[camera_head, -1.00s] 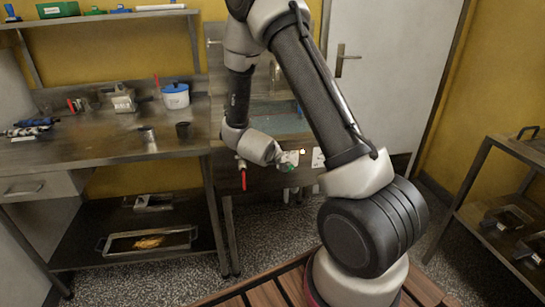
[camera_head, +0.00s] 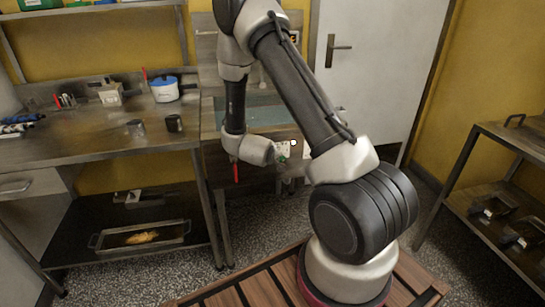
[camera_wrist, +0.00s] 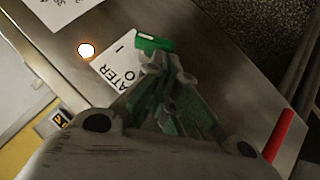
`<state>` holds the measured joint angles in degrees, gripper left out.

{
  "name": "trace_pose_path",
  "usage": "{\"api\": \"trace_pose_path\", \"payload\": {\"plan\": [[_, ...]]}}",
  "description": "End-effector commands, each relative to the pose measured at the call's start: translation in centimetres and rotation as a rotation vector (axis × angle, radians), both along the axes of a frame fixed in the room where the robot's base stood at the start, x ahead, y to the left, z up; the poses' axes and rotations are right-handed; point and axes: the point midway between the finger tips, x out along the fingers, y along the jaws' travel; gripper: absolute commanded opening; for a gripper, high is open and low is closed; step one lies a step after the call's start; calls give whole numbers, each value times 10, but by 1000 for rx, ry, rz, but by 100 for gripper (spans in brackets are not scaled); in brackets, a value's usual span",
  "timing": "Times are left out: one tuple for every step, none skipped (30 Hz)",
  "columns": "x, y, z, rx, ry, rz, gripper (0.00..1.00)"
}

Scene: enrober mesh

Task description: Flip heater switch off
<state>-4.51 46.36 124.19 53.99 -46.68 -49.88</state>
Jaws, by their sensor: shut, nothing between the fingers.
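The heater switch (camera_wrist: 155,42) shows in the wrist view as a green piece on the metal panel, beside a white label (camera_wrist: 113,68) reading "ATER", with I and O marks. The switch lies by the I end. Its lower part is hidden behind my fingers. A round lamp (camera_wrist: 86,49) next to the label glows white with an orange rim; it also shows in the head view (camera_head: 293,142). My gripper (camera_wrist: 163,65) is shut and empty, its tips right at the switch. I cannot tell whether they touch it. In the head view my gripper (camera_head: 284,162) is small and partly blends with the panel.
A red handle (camera_wrist: 280,135) sticks out from the panel to the right; it also shows in the head view (camera_head: 236,173). A steel bench (camera_head: 90,145) with cups and a blue-lidded pot (camera_head: 164,90) stands left.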

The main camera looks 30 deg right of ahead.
Motion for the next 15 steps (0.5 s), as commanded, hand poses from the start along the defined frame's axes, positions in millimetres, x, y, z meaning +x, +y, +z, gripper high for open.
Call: {"api": "trace_pose_path", "payload": {"plan": [[0,1,-1,-10,3,1,0],[0,1,-1,-19,6,-1,0],[0,1,-2,-27,9,-1,0],[0,1,-2,-32,10,0,0],[0,1,-2,-36,12,0,0],[0,1,-2,-41,13,-1,0],[0,2,-2,-45,13,0,0],[0,2,-2,-49,14,0,0],[1,2,-2,-54,15,-1,0],[1,2,-2,-58,16,-1,0],[1,2,-2,-63,17,1,0],[1,3,-3,-69,19,1,0],[1,3,-3,-74,21,1,0],[1,3,-3,-78,22,1,0],[1,3,-4,-85,25,1,0]]}}
